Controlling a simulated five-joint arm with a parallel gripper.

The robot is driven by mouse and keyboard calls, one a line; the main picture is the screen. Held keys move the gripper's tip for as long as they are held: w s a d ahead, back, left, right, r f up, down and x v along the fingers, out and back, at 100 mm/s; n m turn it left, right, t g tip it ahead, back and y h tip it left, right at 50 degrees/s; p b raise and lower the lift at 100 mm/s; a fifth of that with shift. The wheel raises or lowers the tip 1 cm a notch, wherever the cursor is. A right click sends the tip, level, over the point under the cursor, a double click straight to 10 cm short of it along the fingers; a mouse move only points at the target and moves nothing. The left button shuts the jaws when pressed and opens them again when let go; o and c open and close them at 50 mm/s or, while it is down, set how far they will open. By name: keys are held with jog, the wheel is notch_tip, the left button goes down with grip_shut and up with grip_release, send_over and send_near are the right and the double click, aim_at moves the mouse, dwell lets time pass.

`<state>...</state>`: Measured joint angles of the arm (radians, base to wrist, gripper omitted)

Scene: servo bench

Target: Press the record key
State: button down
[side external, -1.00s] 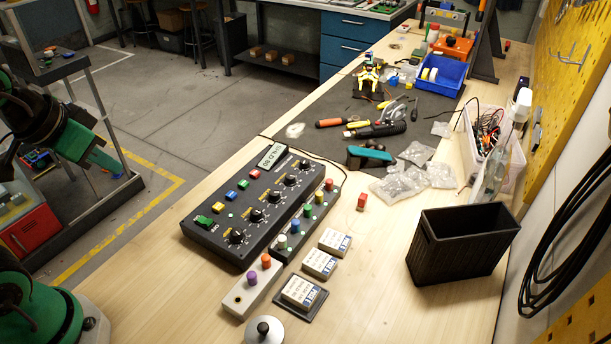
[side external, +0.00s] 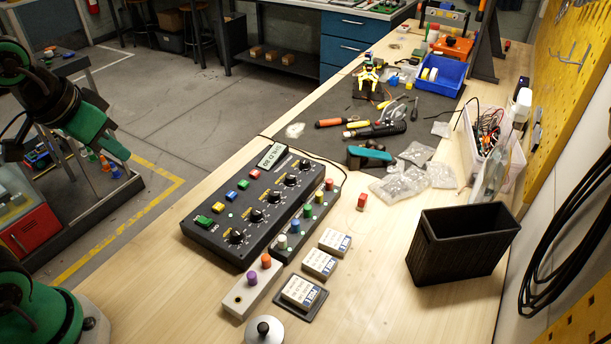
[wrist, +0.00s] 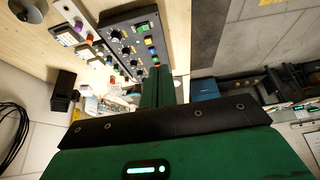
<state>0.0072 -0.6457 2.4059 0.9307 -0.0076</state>
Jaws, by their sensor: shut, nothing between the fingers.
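The dark control box (side external: 224,236) sits on the wooden bench with a row of green, yellow, blue and red keys along its left side. The red key (side external: 254,174) is at the far end of the row, by the display; I cannot read a record label. The box also shows at the top of the wrist view (wrist: 118,38). My gripper (side external: 122,154) is at the left of the side view, in the air, well apart from the box. In the wrist view its green fingers (wrist: 164,72) are together and empty, and their tips overlap the view near the red key.
A small box with coloured knobs (side external: 303,221) adjoins the control box. A grey block with purple and orange buttons (side external: 250,288) stands in front. Bare bench lies between.

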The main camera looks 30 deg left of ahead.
jog(key=w+r+g, duration=0.1)
jog(key=w+r, duration=0.1)
jog(key=w, duration=0.5)
jog(key=g, duration=0.4)
send_over(254, 172)
notch_tip(254, 172, down, 8)
jog(key=shift+f, duration=0.2)
notch_tip(254, 172, down, 14)
dwell(0.9)
